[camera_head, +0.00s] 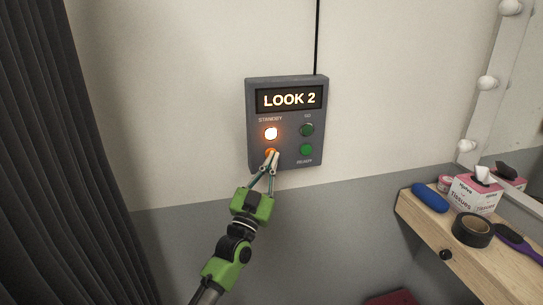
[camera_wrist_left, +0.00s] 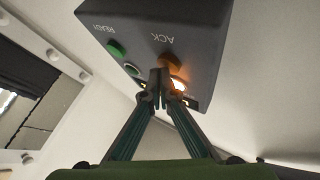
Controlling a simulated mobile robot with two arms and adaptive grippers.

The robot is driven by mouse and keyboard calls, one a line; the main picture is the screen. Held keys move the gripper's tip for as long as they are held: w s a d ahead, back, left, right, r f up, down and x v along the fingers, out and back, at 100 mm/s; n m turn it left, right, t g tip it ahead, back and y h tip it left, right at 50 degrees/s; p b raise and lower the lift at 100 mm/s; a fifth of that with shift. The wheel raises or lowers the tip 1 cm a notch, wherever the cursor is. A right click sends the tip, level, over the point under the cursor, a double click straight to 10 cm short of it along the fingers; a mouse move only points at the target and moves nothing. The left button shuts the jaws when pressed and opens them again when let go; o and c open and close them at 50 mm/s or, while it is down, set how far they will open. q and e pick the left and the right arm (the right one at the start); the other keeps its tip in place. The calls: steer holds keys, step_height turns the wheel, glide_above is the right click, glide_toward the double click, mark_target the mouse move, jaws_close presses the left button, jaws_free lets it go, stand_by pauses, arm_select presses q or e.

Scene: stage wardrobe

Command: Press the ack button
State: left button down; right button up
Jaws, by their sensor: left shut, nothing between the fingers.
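A grey cue box (camera_head: 286,119) hangs on the wall with the lit sign "LOOK 2" (camera_head: 289,99). The amber ack button (camera_head: 269,151) is at its lower left, partly covered by my fingertips in the head view. In the left wrist view the ack button (camera_wrist_left: 171,61) sits beside the "ACK" label (camera_wrist_left: 164,38). My left gripper (camera_head: 271,158) is shut and empty, its tips at the ack button. In the left wrist view the gripper tips (camera_wrist_left: 160,78) overlap the button's edge; I cannot tell whether they touch it. My right gripper is not in view.
A lit standby lamp (camera_head: 271,133) is above the ack button. A dark green lamp (camera_head: 307,130) and a green ready button (camera_head: 306,150) are to the right. A wooden shelf (camera_head: 475,262) holds a tissue box (camera_head: 474,194) and tape (camera_head: 473,230). A dark curtain (camera_head: 60,150) hangs at left.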

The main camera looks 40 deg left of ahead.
arm_select(q)
steer(key=shift+w+a, duration=0.2)
steer(key=shift+a, duration=0.05)
steer(key=shift+d, duration=0.1)
stand_by(0.5)
steer(key=shift+s+d+p, duration=0.4)
steer(key=shift+s+d, duration=0.2)
steer(key=s+d+p, duration=0.2)
steer(key=s+d, duration=0.1)
steer(key=shift+s+d, duration=0.1)
steer(key=shift+d, duration=0.3)
stand_by(0.8)
